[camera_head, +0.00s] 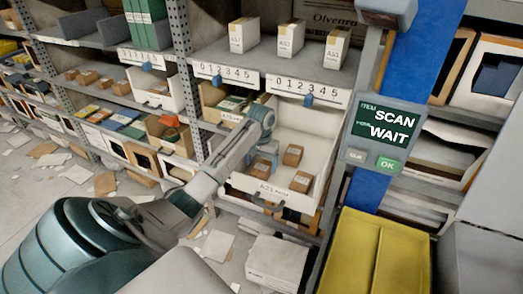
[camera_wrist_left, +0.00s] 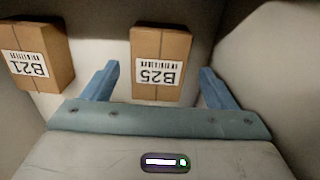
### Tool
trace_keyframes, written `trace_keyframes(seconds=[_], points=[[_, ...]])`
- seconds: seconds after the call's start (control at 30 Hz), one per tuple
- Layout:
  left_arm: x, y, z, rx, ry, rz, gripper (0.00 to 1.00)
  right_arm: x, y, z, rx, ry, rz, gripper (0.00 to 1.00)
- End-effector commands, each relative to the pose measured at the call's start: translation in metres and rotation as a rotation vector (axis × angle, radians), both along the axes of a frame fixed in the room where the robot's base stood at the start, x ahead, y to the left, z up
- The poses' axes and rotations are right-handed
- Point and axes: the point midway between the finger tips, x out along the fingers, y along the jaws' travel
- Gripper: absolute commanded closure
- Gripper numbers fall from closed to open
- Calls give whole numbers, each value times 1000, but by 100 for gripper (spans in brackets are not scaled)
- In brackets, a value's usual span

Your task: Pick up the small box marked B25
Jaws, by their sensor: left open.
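The small brown box marked B25 (camera_wrist_left: 158,48) lies in the left wrist view, its white label upside down. My left gripper (camera_wrist_left: 157,76) is open, one blue finger to each side of this box, with gaps between. A second brown box, marked B21 (camera_wrist_left: 38,55), lies left of the left finger. In the head view my left gripper (camera_head: 266,152) is inside a white pull-out bin (camera_head: 318,150), beside several small brown boxes. Their marks are too small to read there. My right gripper is not in view.
The bin's side walls stand close around the gripper. A shelf with small white cartons (camera_head: 290,40) is above. A screen (camera_head: 384,133) reading SCAN and WAIT hangs at the right, over a yellow container (camera_head: 372,255). Papers (camera_head: 217,246) lie on the floor.

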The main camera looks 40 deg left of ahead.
Motion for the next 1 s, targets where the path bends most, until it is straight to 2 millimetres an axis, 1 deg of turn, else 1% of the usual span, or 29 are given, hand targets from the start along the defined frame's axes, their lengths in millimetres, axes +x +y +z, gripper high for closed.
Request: trace_keyframes(seconds=[0.03, 0.1, 0.2, 0.3, 0.47, 0.6, 0.67, 0.7, 0.73, 1.0], points=[[0, -3, -5, -2, 4, 0, 20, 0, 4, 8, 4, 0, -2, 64], [0, -2, -16, -1, 4, 0, 20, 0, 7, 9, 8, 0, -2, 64], [0, -2, -25, 0, 2, 0, 20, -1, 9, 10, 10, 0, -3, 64], [0, -2, -29, 1, 1, 0, 20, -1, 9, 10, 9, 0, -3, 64], [0, -1, -29, 1, 0, -1, 20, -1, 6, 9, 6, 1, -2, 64], [0, -1, -29, 1, 0, -1, 48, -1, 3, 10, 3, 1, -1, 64], [0, -1, -28, 1, 0, -1, 59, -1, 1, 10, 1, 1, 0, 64], [0, -1, -28, 1, 0, -1, 67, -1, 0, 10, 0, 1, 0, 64], [0, -1, -28, 1, 0, -1, 70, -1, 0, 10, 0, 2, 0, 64], [1, -1, -27, 1, -1, -1, 70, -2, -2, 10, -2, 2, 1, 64]])
